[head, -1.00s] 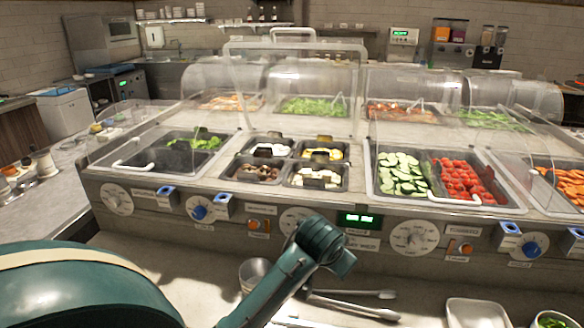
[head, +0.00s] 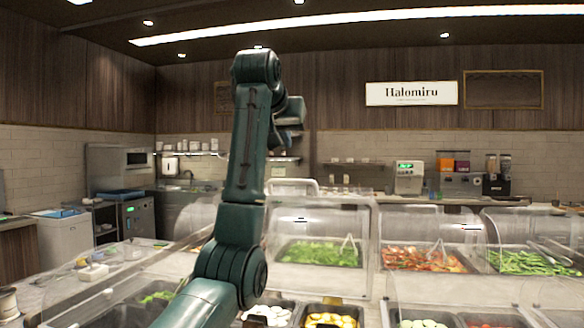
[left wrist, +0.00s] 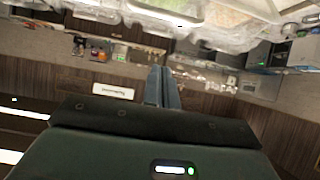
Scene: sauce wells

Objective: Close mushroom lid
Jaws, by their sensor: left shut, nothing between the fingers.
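The mushroom section is the middle one of the food bar. Its front wells (head: 268,314) show only in part at the bottom of the head view, with pale pieces in them, and their lower part is cut off. A clear lid (head: 372,255) stands raised behind these wells, with a pale bar handle (head: 291,187) near its top. My left arm rises in front of it. My left gripper (head: 290,125) is high above the bar, shut and empty, apart from the lid. Its closed fingers also show in the left wrist view (left wrist: 163,86). My right gripper is not seen.
Clear covers stand over back trays of greens (head: 320,253) and red-brown food (head: 420,259). A drink machine (head: 409,177) and dispensers stand on the far counter. The air around my raised gripper is free.

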